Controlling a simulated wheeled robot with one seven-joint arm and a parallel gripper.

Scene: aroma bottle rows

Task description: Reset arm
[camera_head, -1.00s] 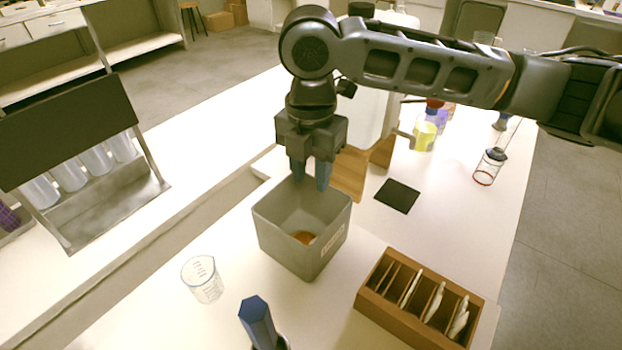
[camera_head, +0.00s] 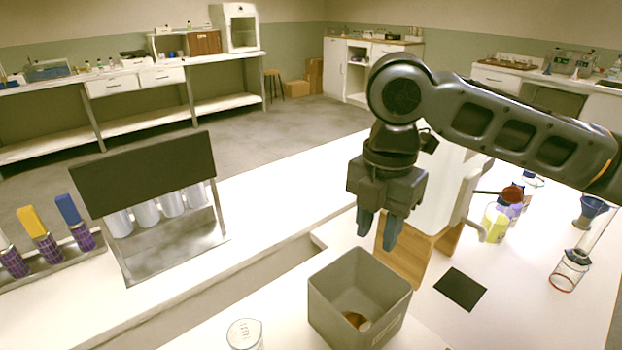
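My gripper (camera_head: 378,232) hangs from the dark arm, fingers pointing down. Its two blue-grey fingers stand a little apart with nothing visible between them, so it is open and empty. The fingertips show just above the back rim of a grey open bin (camera_head: 332,312) on the white table. A small brown-orange thing (camera_head: 355,320) lies on the bin's floor. The arm reaches in from the right edge of the view.
A wooden block (camera_head: 405,265) and a white device stand behind the bin. A black pad (camera_head: 460,289), coloured bottles (camera_head: 495,223) and a clear cylinder (camera_head: 570,270) are at right. A beaker (camera_head: 244,335) is front left. A dark-panelled rack (camera_head: 150,172) stands left.

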